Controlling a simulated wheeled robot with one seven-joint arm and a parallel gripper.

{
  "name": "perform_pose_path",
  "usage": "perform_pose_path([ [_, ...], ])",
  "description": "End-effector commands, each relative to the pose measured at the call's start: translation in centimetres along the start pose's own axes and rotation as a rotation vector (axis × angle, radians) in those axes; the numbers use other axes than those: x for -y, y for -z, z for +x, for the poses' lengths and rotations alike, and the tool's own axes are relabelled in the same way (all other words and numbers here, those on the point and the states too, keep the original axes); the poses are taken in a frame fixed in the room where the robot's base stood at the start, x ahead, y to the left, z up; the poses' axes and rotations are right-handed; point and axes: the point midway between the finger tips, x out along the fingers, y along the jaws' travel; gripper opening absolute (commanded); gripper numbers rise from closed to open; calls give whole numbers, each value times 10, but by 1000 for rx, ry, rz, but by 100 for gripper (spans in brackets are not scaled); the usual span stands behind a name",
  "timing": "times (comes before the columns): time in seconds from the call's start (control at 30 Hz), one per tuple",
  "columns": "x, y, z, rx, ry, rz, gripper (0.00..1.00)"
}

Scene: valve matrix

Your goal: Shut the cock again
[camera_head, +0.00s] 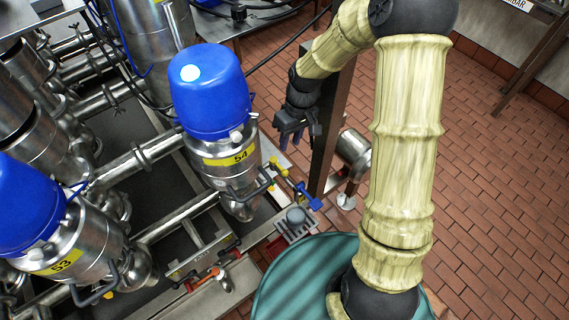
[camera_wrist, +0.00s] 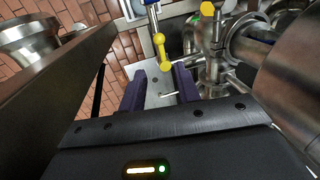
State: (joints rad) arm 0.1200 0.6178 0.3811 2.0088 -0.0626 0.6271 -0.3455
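A small cock with yellow rod-like parts (camera_head: 277,168) and a blue part (camera_head: 308,197) sits below and right of the vessel labelled 54 in the head view. In the wrist view its yellow ball-ended part (camera_wrist: 160,46) stands just beyond my fingertips, between their lines, with the blue part (camera_wrist: 150,3) at the top edge. My gripper (camera_head: 290,141) hangs above it, its purple fingers apart. In the wrist view my gripper (camera_wrist: 159,80) is open, with nothing held between the fingers. I cannot tell whether the cock stands open or shut.
A brown upright post (camera_head: 329,130) stands close to the right of my gripper; it fills the left of the wrist view (camera_wrist: 60,85). Blue-capped steel vessel 54 (camera_head: 222,160) is close on the left, with vessel 53 (camera_head: 75,255) farther left. Tiled floor (camera_head: 490,190) is clear at right.

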Motion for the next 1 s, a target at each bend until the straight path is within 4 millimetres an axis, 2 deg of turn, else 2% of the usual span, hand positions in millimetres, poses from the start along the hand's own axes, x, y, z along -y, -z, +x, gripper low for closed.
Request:
perform_pose_path([
  [0.4, 1, -1, 72, 4, 2, 0, 33],
  [0.6, 0, -1, 100, 3, 1, 0, 33],
  [0.73, 0, -1, 107, 1, -1, -1, 33],
  [1.0, 0, -1, 108, 0, -1, 0, 31],
])
